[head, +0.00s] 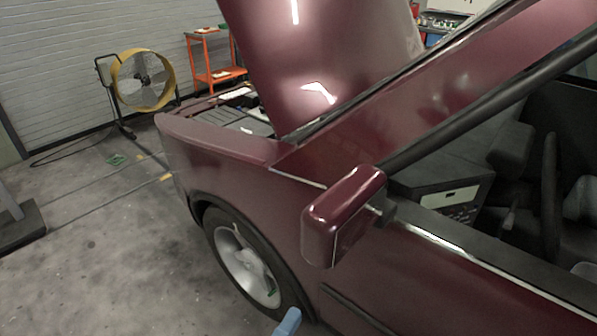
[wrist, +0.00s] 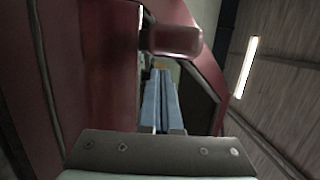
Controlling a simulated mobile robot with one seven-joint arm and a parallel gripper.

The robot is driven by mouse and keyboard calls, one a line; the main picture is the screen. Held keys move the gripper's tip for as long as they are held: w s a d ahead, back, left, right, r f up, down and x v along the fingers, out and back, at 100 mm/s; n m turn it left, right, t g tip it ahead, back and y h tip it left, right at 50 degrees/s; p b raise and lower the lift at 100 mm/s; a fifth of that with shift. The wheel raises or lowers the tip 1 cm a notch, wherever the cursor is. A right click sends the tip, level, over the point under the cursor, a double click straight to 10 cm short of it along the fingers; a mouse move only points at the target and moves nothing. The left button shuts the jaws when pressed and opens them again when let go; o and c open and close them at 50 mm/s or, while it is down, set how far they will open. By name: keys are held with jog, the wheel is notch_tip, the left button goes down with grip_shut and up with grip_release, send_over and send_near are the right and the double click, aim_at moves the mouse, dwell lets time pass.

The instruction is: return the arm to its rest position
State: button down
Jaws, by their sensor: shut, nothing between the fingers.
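My gripper (wrist: 161,75) shows in the wrist view as two long blue fingers lying side by side, shut with nothing between them. In the head view only a blue finger end of my gripper (head: 291,317) shows at the bottom edge, in front of the car near the front wheel. The rest of the arm is out of the head view. In the wrist view the fingers point toward the dark red car (wrist: 102,60), with the side mirror (wrist: 175,40) beyond their tips. I cannot tell the exact gap to the car.
The dark red car (head: 420,270) fills the right side, with its hood (head: 320,60) raised and its side mirror (head: 340,215) sticking out. A yellow fan (head: 142,80) and an orange cart (head: 212,60) stand behind. The concrete floor (head: 110,250) at left is mostly clear.

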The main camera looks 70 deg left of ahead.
jog(key=shift+d, duration=0.15)
dwell(0.4)
jog(key=w+d+r+n+t+p, duration=0.1)
jog(key=w+d+r+n+t, duration=0.25)
jog(key=w+r+n, duration=0.45)
jog(key=w+d+r+n+t, duration=0.35)
jog(key=w+r, duration=0.65)
jog(key=r, duration=0.5)
jog(key=d+r+m+t+h+p, duration=0.1)
jog(key=d+r+t+h, duration=0.5)
jog(key=d+r+h, duration=0.5)
jog(key=d+r, duration=0.7)
jog(key=r, duration=0.3)
jog(key=shift+w+r+t+h, duration=0.25)
jog(key=shift+w+t+h, duration=0.05)
jog(key=shift+w, duration=0.1)
jog(key=shift+m, duration=0.25)
